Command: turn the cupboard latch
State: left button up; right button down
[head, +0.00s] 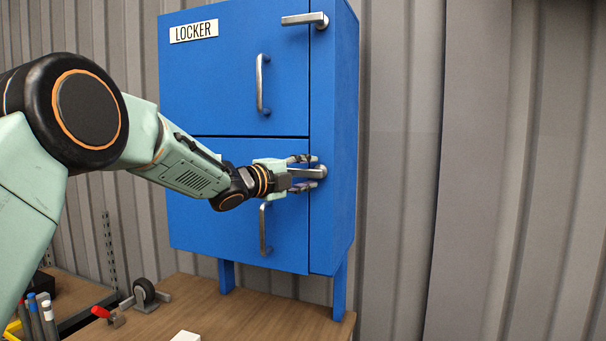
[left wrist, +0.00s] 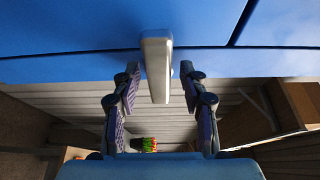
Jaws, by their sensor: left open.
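The blue cupboard (head: 235,85) stands against the wall, with a "LOCKER" label on its upper door. Its lower latch (head: 319,172) is a metal lever lying level at the right edge of the lower door. My left gripper (head: 303,173) is at this latch with its fingers open, one above and one below the lever. In the left wrist view the lever (left wrist: 156,65) reaches between the two open fingers of the gripper (left wrist: 160,88), with gaps on both sides. An upper latch (head: 305,19) also lies level. My right gripper does not show.
The upper door has a vertical handle (head: 261,84), and the lower door has another (head: 264,228) just below my left gripper. A wooden bench top (head: 245,316) lies below, with a caster (head: 144,291) and a red-handled clamp (head: 106,315). The space right of the cupboard is clear.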

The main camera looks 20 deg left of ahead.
pick_arm(q)
jog(key=v, duration=1.2)
dwell(0.3)
